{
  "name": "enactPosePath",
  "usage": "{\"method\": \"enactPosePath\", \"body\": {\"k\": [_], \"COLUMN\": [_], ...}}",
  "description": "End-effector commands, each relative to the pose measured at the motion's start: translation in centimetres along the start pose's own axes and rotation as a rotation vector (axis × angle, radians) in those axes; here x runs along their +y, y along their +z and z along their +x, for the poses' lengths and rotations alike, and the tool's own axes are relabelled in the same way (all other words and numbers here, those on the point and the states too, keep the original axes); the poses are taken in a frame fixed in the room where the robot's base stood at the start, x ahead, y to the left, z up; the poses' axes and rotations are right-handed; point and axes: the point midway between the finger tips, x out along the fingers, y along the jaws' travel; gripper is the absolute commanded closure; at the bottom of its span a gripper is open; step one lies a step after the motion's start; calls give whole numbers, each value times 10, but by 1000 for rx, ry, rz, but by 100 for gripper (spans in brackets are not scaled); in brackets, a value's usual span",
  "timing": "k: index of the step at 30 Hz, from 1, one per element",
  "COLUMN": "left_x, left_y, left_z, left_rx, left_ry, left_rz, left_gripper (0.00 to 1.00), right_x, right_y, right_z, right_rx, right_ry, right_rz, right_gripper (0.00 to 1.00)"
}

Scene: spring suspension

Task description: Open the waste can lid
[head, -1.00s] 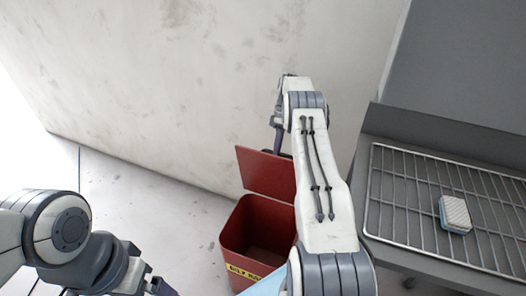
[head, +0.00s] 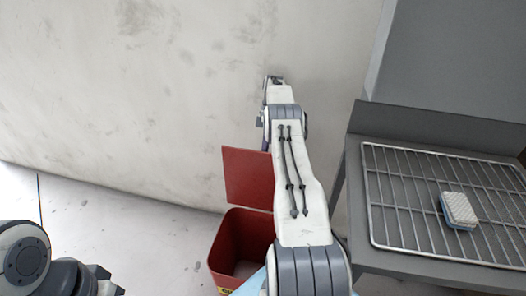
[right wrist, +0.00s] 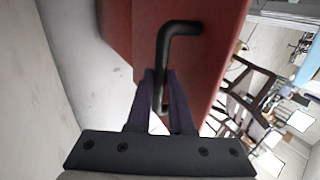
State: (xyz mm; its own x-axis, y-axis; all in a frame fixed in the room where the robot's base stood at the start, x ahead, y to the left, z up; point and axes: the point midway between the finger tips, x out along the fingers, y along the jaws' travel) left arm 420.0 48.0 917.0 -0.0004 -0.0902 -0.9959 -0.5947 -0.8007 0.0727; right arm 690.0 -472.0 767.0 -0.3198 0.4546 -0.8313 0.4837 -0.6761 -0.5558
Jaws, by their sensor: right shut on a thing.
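The red waste can (head: 231,244) stands on the floor against the wall, partly hidden behind my right arm. Its red lid (head: 247,177) is raised and stands near upright above the open can; it also shows in the right wrist view (right wrist: 215,60). A black bent handle (right wrist: 164,60) is fixed to the lid. My right gripper (right wrist: 163,88) is shut on the handle, with its purple fingers on either side of it. In the head view my right gripper is mostly hidden by its arm. My left arm is at the lower left, its fingertips out of frame.
A grey table with a wire rack (head: 400,215) stands at the right, close to my right arm. A white and blue sponge (head: 459,210) lies on the rack. The wall (head: 130,100) is close behind the lid. The floor left of the can is clear.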

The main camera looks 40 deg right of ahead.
Motion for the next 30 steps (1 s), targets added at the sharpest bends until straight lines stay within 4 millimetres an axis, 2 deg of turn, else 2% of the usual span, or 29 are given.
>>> {"method": "enactPosePath", "body": {"k": [1, 8, 9, 10, 11, 22, 26, 29, 30], "left_x": [0, 0, 0, 0, 0, 0, 0, 0, 0], "left_y": [0, 0, 0, 0, 0, 0, 0, 0, 0], "left_z": [1, 0, 0, 0, 0, 0, 0, 0, 1], "left_rx": [0, 0, 0, 0, 0, 0, 0, 0, 0], "left_ry": [0, 0, 0, 0, 0, 0, 0, 0, 0], "left_rz": [0, 0, 0, 0, 0, 0, 0, 0, 0], "left_gripper": [4, 4, 4, 4, 4, 4, 4, 4, 4], "right_x": [2, 0, 0, 0, 0, -2, -10, -22, -25], "right_y": [5, 1, 1, 1, 0, 0, 0, 0, 4], "right_z": [5, 6, 6, 6, 5, -1, -14, -32, -34], "right_rx": [-12, -14, -14, -14, -13, -8, -8, -9, -9], "right_ry": [-9, -9, -9, -9, -9, -2, 0, 0, -4], "right_rz": [7, 4, 4, 4, 3, 1, 2, 2, 5], "right_gripper": [100, 100, 69, 57, 50, 50, 50, 50, 50]}}
